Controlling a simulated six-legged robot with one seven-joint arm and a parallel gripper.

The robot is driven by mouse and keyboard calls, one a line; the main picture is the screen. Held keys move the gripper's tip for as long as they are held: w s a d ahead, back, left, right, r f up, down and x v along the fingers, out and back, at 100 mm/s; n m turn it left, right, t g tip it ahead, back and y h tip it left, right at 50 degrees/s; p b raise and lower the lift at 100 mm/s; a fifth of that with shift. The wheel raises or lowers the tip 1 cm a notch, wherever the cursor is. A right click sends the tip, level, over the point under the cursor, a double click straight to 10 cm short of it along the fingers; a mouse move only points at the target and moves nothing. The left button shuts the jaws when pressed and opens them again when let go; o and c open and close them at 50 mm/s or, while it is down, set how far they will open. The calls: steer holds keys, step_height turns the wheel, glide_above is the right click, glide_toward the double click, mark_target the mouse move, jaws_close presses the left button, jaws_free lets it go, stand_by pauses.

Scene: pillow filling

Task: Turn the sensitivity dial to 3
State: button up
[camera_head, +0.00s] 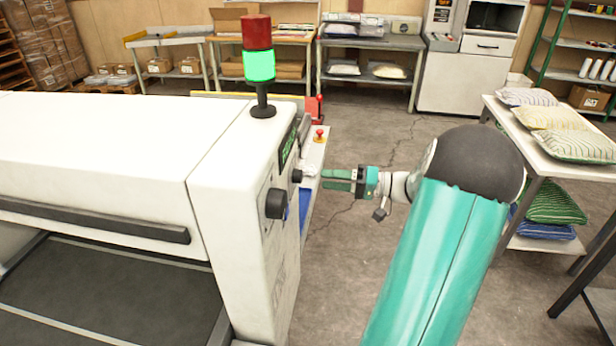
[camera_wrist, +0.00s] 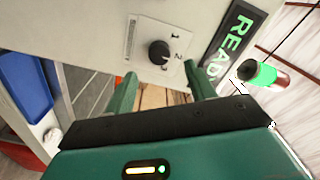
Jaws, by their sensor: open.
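The sensitivity dial is a small round black knob (camera_wrist: 159,52) on a white plate with printed numbers, in the upper middle of the wrist view. The 1 and 2 can be read beside it; which number it points to is too small to tell. In the head view, a small black dial (camera_head: 296,176) shows on the machine's end face, just left of my gripper (camera_head: 325,178). In the wrist view my gripper (camera_wrist: 159,72) is open and empty. Its two green fingers are on either side below the dial, apart from it, with a gap between them.
A lit READY display (camera_wrist: 232,38) is beside the dial plate. A larger black knob (camera_head: 276,204) sticks out from the same machine (camera_head: 232,190). A light tower (camera_head: 260,66) on top glows green. A blue bin (camera_wrist: 27,80) is left in the wrist view. A table with pillows (camera_head: 548,122) stands right.

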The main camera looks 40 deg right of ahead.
mark_target(302, 177)
steer(key=x, duration=0.6)
steer(key=shift+w, duration=0.2)
steer(key=c, duration=1)
